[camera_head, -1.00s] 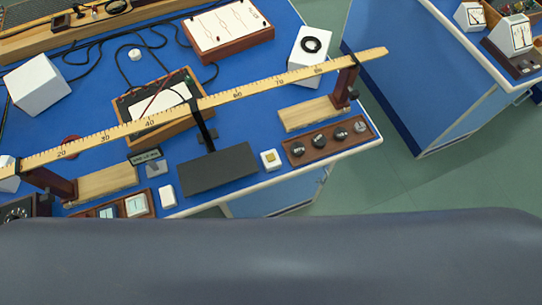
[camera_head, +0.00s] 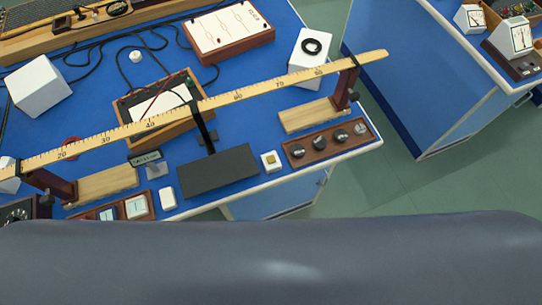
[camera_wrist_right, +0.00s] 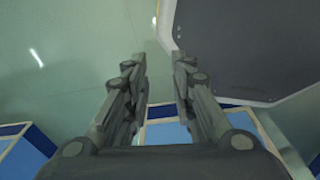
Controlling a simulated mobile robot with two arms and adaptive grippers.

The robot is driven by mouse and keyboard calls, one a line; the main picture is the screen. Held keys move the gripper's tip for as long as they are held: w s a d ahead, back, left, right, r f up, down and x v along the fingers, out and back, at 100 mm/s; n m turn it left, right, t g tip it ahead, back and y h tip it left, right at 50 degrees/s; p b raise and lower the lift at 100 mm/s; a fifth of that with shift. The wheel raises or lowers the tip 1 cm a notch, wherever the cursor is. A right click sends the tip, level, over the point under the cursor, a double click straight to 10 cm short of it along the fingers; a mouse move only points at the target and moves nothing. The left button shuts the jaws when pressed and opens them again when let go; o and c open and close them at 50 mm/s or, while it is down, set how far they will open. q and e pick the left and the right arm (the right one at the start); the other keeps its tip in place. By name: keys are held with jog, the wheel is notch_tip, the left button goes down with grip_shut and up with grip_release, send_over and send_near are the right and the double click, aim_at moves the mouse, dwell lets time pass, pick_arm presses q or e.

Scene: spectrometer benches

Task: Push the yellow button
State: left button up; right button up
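The yellow button (camera_head: 271,158) is a small yellow square on a white block near the front edge of the blue bench, in the head view. It sits between a dark grey plate and a wooden strip of dark knobs. My right gripper (camera_wrist_right: 160,60) shows in the right wrist view with its two fingers apart and nothing between them. It is over the green floor, away from the button, which does not show in that view. My left gripper is not in either view.
The blue bench (camera_head: 240,105) holds a long ruler (camera_head: 220,100) on two wooden stands, a dark grey plate (camera_head: 218,174), a knob strip (camera_head: 325,145) and a white box with a black ring (camera_head: 308,62). Green floor (camera_head: 385,185) lies between this bench and another at right.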

grip_shut()
dwell(0.9)
